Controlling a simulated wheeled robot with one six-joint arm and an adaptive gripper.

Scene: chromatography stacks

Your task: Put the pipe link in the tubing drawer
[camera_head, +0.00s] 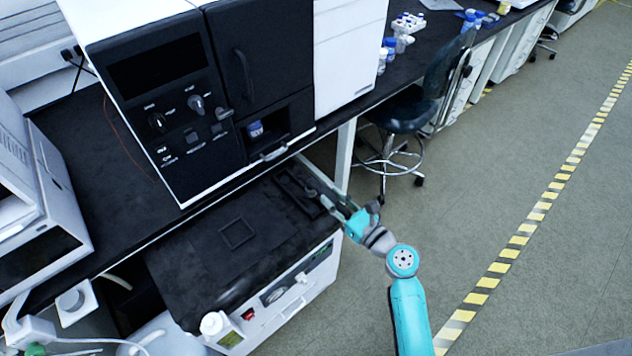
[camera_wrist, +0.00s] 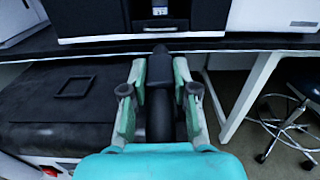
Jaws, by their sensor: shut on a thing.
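My gripper (camera_wrist: 160,72) is shut on a dark, rounded, elongated thing (camera_wrist: 159,108), which I take for the pipe link. It lies between the two green fingers in the wrist view. In the head view my gripper (camera_head: 322,194) is over the right end of the black-topped cabinet, and the held thing is too small and dark to make out. No drawer is clearly marked as the tubing drawer. The black instrument has a low open compartment (camera_head: 281,122) with a blue-capped bottle (camera_head: 256,129) in it, and a handle at its lower front edge.
The cabinet top (camera_head: 195,265) carries a flat square frame (camera_head: 237,234), with a dark rectangular tray or recess near my gripper. The bench edge overhangs behind, with a white leg (camera_head: 345,155). A stool (camera_head: 395,115) stands behind right. The floor at right is clear.

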